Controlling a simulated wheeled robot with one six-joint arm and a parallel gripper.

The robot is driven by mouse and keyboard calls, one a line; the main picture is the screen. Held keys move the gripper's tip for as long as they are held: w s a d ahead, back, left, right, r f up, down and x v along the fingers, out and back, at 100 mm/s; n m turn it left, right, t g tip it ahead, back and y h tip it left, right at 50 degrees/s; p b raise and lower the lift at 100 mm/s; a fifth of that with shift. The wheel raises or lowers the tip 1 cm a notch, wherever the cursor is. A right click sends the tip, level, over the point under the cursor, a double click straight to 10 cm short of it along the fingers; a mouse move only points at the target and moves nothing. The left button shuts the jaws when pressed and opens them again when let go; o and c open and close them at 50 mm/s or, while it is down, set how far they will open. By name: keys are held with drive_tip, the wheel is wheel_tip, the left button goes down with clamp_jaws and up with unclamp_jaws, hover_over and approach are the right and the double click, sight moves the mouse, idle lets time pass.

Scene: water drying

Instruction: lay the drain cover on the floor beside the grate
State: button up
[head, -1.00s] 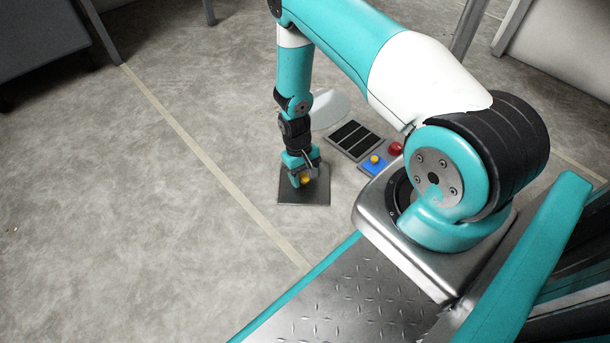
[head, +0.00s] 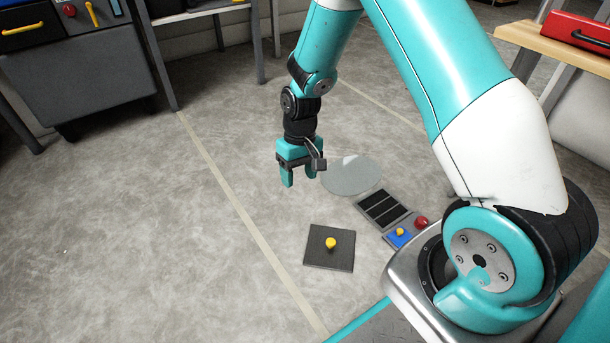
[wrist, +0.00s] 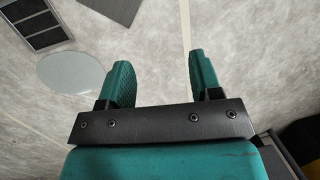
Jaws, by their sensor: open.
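The drain cover, a dark square plate (head: 320,255) with a yellow knob, lies flat on the floor. The grate (head: 377,213), a dark slotted panel in a grey frame, lies to its upper right, with a gap of floor between them. In the wrist view the grate (wrist: 32,24) is at the top left, and an edge of the dark cover (wrist: 112,8) is at the top. My gripper (head: 299,174) is open and empty, raised above the floor and apart from the cover. Its two teal fingers stand wide apart in the wrist view.
A pale round puddle-like patch (head: 352,175) lies behind the grate. A blue block with a yellow knob (head: 399,237) and a red ball-like object (head: 421,222) are beside the grate. A grey cabinet (head: 85,70) stands at back left. Floor at left is clear.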

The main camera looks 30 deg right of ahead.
drive_tip(key=s+a+r+n, duration=0.25)
drive_tip(key=a+r, duration=0.35)
drive_tip(key=r, duration=0.5)
drive_tip(key=s+a+r+n+y, duration=0.1)
drive_tip(key=s+a+r+n, duration=0.1)
drive_tip(key=s+r, duration=0.5)
drive_tip(key=s+a+r+n+t+y, duration=0.1)
drive_tip(key=s+a+r, duration=0.4)
drive_tip(key=s, duration=0.7)
wheel_tip(320, 180, up, 3)
drive_tip(key=shift+s+f+n+t+y, duration=0.15)
drive_tip(key=shift+s+n+t+y, duration=0.2)
drive_tip(key=shift+n, duration=0.3)
